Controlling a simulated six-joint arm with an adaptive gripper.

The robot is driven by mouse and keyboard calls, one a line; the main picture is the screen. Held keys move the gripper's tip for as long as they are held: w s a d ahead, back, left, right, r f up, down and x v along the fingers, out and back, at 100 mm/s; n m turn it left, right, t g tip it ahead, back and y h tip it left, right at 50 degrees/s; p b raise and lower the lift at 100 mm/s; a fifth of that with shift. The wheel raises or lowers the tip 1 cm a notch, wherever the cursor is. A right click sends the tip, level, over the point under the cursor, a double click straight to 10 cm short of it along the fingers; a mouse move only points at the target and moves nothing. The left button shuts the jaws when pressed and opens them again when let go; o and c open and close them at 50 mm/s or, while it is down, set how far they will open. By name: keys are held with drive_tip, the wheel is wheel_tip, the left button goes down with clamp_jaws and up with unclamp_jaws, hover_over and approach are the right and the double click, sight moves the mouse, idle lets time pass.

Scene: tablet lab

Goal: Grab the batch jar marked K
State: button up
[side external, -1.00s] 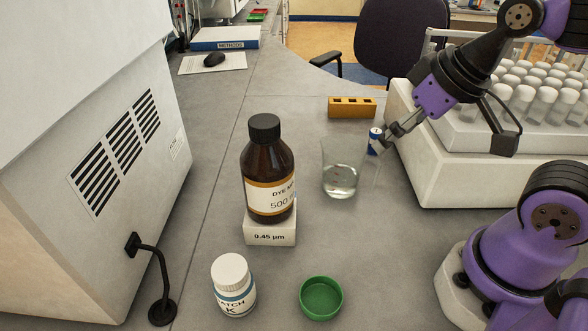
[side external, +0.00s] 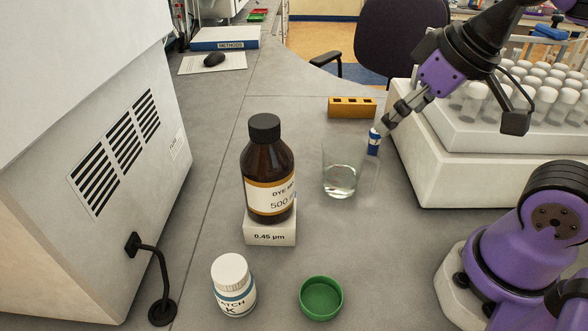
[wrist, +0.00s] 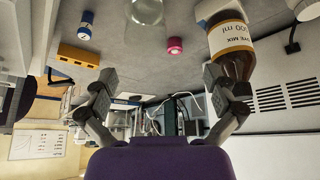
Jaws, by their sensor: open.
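The batch jar marked K (side external: 233,287) is a white-capped white jar with a blue-banded label. It stands upright at the front of the bench in the side view, left of a green round dish. My gripper (side external: 388,119) is open and empty, far from the jar, above and behind the glass beaker near the sample rack. In the wrist view my gripper (wrist: 160,74) shows its two fingers spread wide with nothing between them.
A brown dye bottle (side external: 268,165) stands on a white box (side external: 270,234) behind the jar. A glass beaker (side external: 341,180), blue-and-white vial (side external: 374,144), yellow block (side external: 351,107) and green dish (side external: 321,298) stand nearby. A pink-capped item (wrist: 175,46) shows in the wrist view.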

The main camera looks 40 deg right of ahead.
wheel_tip(320, 180, up, 3)
drive_tip(key=n+g+y, duration=0.3)
drive_tip(key=n, duration=0.7)
hover_over(246, 267)
drive_tip(key=s+d, duration=0.1)
drive_tip(key=d, duration=0.1)
drive_tip(key=f, duration=1.2)
drive_tip(key=shift+s+a+f, duration=0.1)
drive_tip(key=shift+a+f, duration=0.1)
drive_tip(key=shift+a, duration=0.15)
drive_tip(key=x, duration=0.4)
drive_tip(key=shift+a+f, duration=0.1)
drive_tip(key=shift+f, duration=0.25)
drive_tip(key=x, duration=0.5)
drive_tip(key=shift+w+a+f, duration=0.25)
drive_tip(key=shift+w, duration=0.05)
drive_tip(key=c, duration=1.3)
